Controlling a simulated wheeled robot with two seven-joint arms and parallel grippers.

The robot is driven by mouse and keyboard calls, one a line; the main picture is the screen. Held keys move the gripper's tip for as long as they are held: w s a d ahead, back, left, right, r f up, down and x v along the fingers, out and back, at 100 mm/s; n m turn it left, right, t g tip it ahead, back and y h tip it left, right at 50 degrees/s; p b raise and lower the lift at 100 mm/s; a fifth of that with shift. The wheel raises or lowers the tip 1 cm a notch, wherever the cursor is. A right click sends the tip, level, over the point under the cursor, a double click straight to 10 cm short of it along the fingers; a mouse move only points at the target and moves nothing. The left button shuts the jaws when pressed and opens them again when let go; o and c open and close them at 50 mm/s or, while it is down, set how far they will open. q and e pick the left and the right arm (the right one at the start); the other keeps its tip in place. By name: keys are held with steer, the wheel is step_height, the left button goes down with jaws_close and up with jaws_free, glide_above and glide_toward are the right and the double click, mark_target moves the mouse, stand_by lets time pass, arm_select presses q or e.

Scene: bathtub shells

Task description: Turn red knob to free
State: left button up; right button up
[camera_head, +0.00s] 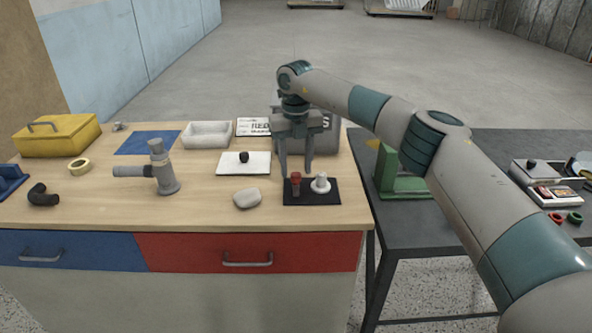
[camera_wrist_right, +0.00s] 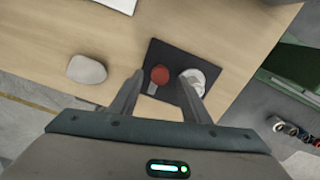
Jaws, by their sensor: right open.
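The red knob (camera_head: 295,183) stands on a small black plate (camera_head: 328,199) near the front right of the wooden workbench. A white knob (camera_head: 320,184) stands beside it on the same plate. My right gripper (camera_head: 296,172) is open, pointing down above the plate. In the right wrist view, the red knob (camera_wrist_right: 159,74) lies ahead of and between the two fingers of the right gripper (camera_wrist_right: 165,88), with a grey tab at its base. The white knob (camera_wrist_right: 194,80) is close to the right finger; I cannot tell whether they touch. My left gripper is not in view.
A grey stone-like block (camera_head: 247,198) lies left of the plate. A white board with a black knob (camera_head: 244,157) is behind it. A grey pipe fitting (camera_head: 160,170) stands further left. A dark table with a green bracket (camera_head: 388,170) adjoins on the right.

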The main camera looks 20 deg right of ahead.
mark_target(296, 175)
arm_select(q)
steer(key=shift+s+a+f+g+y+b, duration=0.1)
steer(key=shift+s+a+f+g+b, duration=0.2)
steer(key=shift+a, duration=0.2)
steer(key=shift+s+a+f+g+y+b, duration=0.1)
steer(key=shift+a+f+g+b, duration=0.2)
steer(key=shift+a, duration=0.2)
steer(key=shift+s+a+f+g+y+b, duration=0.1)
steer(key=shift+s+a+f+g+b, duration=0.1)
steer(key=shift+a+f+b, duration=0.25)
arm_select(e)
step_height(296, 175, up, 16)
steer(key=shift+s+f, duration=0.1)
steer(key=shift+f, duration=0.1)
